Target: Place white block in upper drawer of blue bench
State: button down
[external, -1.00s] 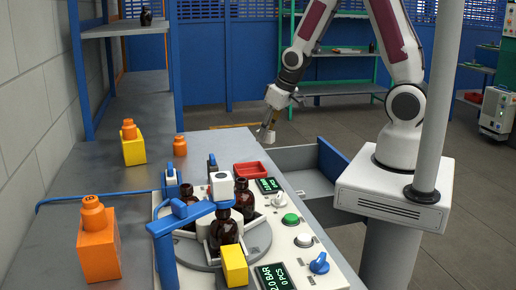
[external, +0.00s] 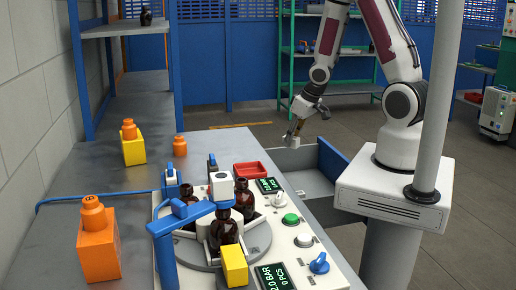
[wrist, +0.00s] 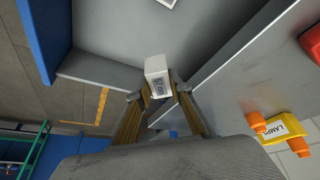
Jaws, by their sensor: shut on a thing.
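The white block (wrist: 156,72) is between the fingertips of my gripper (wrist: 158,92) in the wrist view, with a dark printed mark on its side. In the external view my gripper (external: 293,136) points down with the small white block (external: 292,142) at its tip, at the far edge of the open drawer (external: 285,160). The drawer sticks out from the right side of the bench and has a blue front (external: 332,160). Its grey interior (wrist: 130,30) also shows in the wrist view. How high the block is above the drawer is hard to tell.
A white item with dark marks (wrist: 168,2) is partly cut off at the wrist view's top. Green shelving (external: 345,92) stands behind.

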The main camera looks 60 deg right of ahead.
jog(key=s+d+f+n+y, duration=0.3)
jog(key=s+d+f+n, duration=0.4)
jog(key=d+f, duration=0.1)
jog(key=s+a+n+g+y, duration=0.1)
jog(key=s+a+n+g, duration=0.1)
jog(key=s+a+n, duration=0.2)
jog(key=a+n, duration=0.1)
jog(key=n, duration=0.2)
jog(key=shift+s+a+f+n+g+y, duration=0.2)
jog(key=shift+a+f+n+g+y, duration=0.1)
jog(key=shift+f+g+y, duration=0.1)
dwell(0.5)
jog(key=shift+f, duration=0.15)
jog(key=shift+f, duration=2.75)
jog(key=shift+f, duration=2.1)
